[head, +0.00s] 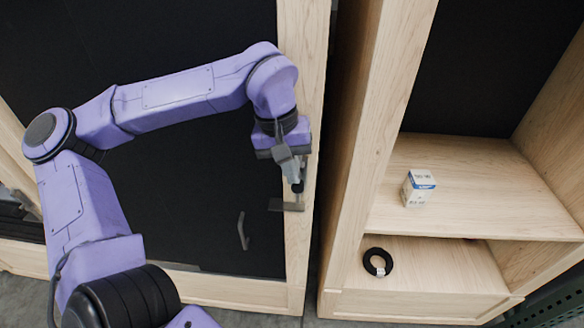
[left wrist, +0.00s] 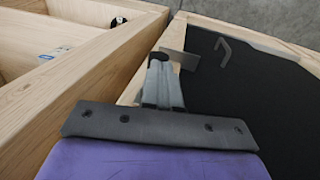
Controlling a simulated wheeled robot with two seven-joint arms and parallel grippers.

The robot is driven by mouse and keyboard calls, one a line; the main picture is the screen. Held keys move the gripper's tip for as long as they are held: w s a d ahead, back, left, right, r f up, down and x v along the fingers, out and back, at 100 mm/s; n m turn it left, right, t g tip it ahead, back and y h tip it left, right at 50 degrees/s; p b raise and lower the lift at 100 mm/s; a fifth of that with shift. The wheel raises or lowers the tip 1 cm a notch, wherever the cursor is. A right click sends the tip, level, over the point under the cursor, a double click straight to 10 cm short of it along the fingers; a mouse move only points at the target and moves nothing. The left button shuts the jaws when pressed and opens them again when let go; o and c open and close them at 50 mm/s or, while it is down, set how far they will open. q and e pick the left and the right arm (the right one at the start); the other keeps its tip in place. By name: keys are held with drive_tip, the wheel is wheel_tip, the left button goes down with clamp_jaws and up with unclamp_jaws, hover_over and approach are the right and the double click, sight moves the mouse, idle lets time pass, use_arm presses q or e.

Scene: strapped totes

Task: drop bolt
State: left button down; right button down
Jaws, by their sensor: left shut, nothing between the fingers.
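A grey metal latch plate (head: 278,205) crosses the edge between the black door panel (head: 205,205) and its light wood frame; I take it as part of the bolt. The plate also shows in the left wrist view (left wrist: 178,60). My left gripper (head: 297,180) is shut and empty, its fingertips at a small dark knob (head: 298,187) just above the plate. In the left wrist view the dark knob (left wrist: 158,58) lies right beyond the fingertips (left wrist: 160,66). I cannot tell whether they touch. The bolt's lower part is not clear. My right gripper is not in view.
A grey door handle (head: 243,231) stands out from the black panel, left of the latch. To the right, an open wooden shelf unit (head: 385,120) holds a small blue and white box (head: 418,189) and a black ring (head: 378,262). A narrow dark gap separates the two cabinets.

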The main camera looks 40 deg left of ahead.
use_arm(q)
drive_tip(key=shift+f, duration=0.1)
wheel_tip(320, 180, down, 3)
drive_tip(key=shift+b, duration=0.45)
drive_tip(key=shift+s+f, duration=0.2)
use_arm(e)
drive_tip(key=shift+s+f, duration=0.1)
drive_tip(key=shift+f, duration=0.25)
